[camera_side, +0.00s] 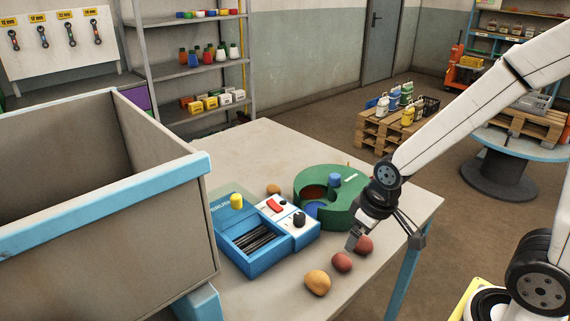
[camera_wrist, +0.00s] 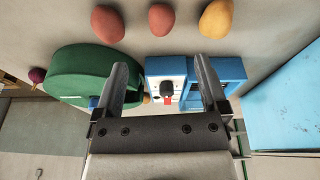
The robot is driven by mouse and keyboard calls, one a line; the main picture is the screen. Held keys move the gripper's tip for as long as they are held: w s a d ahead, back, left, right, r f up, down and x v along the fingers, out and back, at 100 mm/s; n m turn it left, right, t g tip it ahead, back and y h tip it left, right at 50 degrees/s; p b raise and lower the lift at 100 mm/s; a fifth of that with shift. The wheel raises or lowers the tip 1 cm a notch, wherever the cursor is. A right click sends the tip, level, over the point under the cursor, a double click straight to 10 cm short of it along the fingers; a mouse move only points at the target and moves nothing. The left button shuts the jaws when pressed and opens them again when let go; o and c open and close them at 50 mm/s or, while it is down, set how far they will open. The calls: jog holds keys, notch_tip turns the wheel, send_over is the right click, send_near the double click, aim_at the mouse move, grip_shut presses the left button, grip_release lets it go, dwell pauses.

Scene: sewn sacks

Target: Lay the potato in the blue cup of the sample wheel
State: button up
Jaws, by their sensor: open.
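The potato seems to be the yellow-brown lump (camera_side: 317,282) lying on the table near its front edge; it also shows at the top of the wrist view (camera_wrist: 216,18). The sample wheel (camera_side: 345,207) is a green drum with a blue knob on top. Its blue cup (camera_side: 312,210) faces the blue box, beside a dark red cup (camera_side: 314,192); I see nothing in the blue cup's visible part. My gripper (camera_side: 386,240) is open and empty, above the table in front of the wheel, apart from the potato. Its two fingers spread in the wrist view (camera_wrist: 164,76).
Two reddish lumps (camera_side: 342,262) (camera_side: 363,244) lie in a row with the potato. A blue box with knobs (camera_side: 250,262) stands left of the wheel, a small brown lump (camera_side: 274,189) behind it. A large grey bin (camera_side: 180,230) blocks the left.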

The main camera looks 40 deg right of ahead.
jog(key=shift+s+m, duration=0.5)
jog(key=shift+o, duration=0.3)
jog(key=shift+f, duration=0.1)
jog(key=shift+m, duration=0.5)
jog(key=w, duration=0.6)
jog(key=w+d, duration=0.1)
jog(key=w, duration=0.5)
jog(key=w+d, duration=0.1)
jog(key=w, duration=0.5)
jog(key=shift+w+d+r, duration=0.1)
jog(key=shift+w+r, duration=0.05)
jog(key=shift+r, duration=0.25)
jog(key=m, duration=0.1)
send_near(275, 187)
jog(key=s+x, duration=0.1)
jog(key=x, duration=0.1)
jog(key=shift+w+a+f+t+h, duration=0.25)
jog(key=shift+w+f+t+h, duration=0.05)
jog(key=shift+w+f, duration=0.1)
jog(key=shift+x, duration=1.3)
